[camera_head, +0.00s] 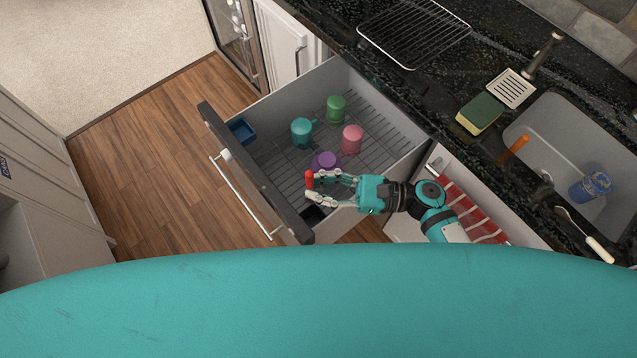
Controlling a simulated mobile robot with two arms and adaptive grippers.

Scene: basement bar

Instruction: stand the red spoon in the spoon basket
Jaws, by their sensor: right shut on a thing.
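My right gripper (318,189) reaches in from the right over the open drawer (345,82). It is shut on the red spoon (309,180), of which only a short upright red part shows between the fingertips. The rest of the spoon is hidden. A small blue open container (242,131) sits in the drawer's left corner, apart from the gripper. A dark container (314,215) shows partly just below the fingers, near the drawer's front panel. I cannot tell which of these is the spoon basket. My left gripper is not in view.
Green (336,109), teal (301,132), pink (352,139) and purple (325,161) mugs stand on the drawer's rack. The purple one is close to the gripper. At the right are a sponge (480,114) and a sink (552,125) holding a blue cup (590,186).

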